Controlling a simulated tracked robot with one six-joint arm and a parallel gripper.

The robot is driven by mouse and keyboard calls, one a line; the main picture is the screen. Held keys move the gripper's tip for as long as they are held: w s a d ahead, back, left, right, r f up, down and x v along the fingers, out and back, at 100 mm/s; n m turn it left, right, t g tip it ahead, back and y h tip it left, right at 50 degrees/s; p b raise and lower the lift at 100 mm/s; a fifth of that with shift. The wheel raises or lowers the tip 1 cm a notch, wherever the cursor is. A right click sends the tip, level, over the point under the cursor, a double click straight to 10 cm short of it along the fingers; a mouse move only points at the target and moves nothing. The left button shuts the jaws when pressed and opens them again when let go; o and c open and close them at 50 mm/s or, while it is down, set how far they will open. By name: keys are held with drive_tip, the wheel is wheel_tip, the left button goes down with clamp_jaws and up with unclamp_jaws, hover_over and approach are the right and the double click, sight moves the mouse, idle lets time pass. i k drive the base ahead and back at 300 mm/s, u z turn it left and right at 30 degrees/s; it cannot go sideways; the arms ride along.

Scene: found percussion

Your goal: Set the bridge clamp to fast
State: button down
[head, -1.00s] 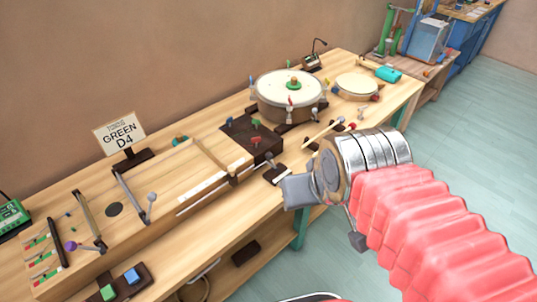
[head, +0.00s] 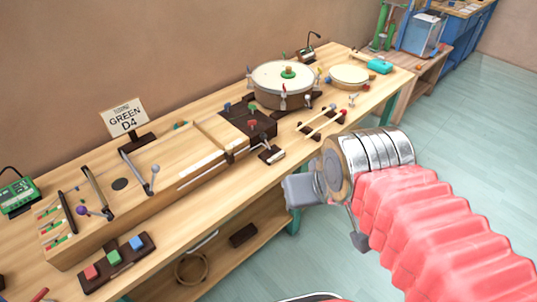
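A long wooden string box (head: 165,180) lies on the bench at left and centre, with dark bars across its top. One bar (head: 133,170) ends at the front in an upright lever with a grey ball knob (head: 155,168). A bar farther left has a purple knob (head: 84,211) at its front end. I cannot tell which of these is the bridge clamp, and no fast mark is legible. My gripper (head: 300,190) is a grey block in front of the bench, right of and apart from the box. Its fingers are not clear, so its opening is unreadable.
A sign reading GREEN D4 (head: 124,118) stands behind the box. A block with red, green and blue buttons (head: 117,263) lies in front. A drum (head: 283,85), a tambourine-like disc (head: 349,76) and mallets (head: 322,122) sit toward the right. Open floor (head: 450,130) lies right.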

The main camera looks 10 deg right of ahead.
sight(263, 136)
drive_tip(key=k, duration=0.15)
drive_tip(key=u, duration=0.65)
drive_tip(key=i, duration=0.65)
drive_tip(key=u, duration=0.1)
